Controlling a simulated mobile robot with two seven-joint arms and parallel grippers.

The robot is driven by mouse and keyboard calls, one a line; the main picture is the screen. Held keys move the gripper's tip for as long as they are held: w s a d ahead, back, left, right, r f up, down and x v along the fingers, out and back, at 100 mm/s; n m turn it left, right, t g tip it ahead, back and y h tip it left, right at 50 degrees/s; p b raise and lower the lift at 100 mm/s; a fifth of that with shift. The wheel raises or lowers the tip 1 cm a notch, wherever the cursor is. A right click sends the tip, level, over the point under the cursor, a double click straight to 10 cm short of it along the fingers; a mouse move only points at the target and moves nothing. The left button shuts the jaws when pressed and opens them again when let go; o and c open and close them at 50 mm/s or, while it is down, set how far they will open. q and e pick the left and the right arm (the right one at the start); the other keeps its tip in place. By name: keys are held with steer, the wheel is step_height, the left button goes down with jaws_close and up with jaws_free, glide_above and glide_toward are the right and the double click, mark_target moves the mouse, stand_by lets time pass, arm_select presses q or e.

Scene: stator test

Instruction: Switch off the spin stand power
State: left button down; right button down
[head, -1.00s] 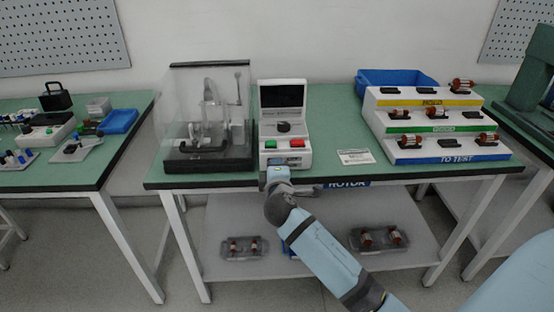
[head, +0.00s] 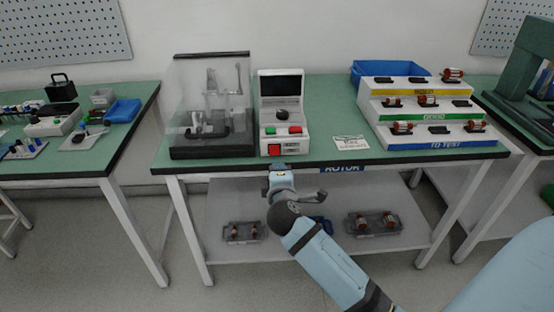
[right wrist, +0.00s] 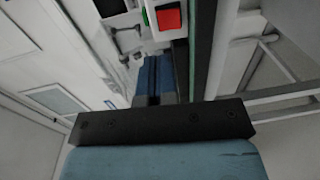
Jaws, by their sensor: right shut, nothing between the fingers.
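The control box (head: 304,139) stands on the green-topped table, with a dark screen (head: 281,86), a black knob (head: 282,114), and a green and a red button on its sloped panel. A larger red square switch (head: 274,150) is low on its front face; a red square also shows in the right wrist view (right wrist: 168,18). The clear-covered spin stand (head: 212,105) is directly left of the box. My right gripper (head: 278,169) is shut and empty, in front of the table edge below the red switch, apart from it. Its blue fingers (right wrist: 154,74) show in the wrist view. My left gripper is out of view.
A white card (head: 350,142) and a stepped rack (head: 432,113) with several rotors are to the right on the table (head: 330,110). A blue bin (head: 392,69) is behind the rack. The lower shelf (head: 222,205) holds trays of rotors. The table's front edge is close to my gripper.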

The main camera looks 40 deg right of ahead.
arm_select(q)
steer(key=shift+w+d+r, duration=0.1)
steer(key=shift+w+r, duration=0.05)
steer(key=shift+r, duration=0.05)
arm_select(e)
steer(key=v, duration=0.4)
steer(key=shift+s+a, duration=0.2)
steer(key=shift+s, duration=0.15)
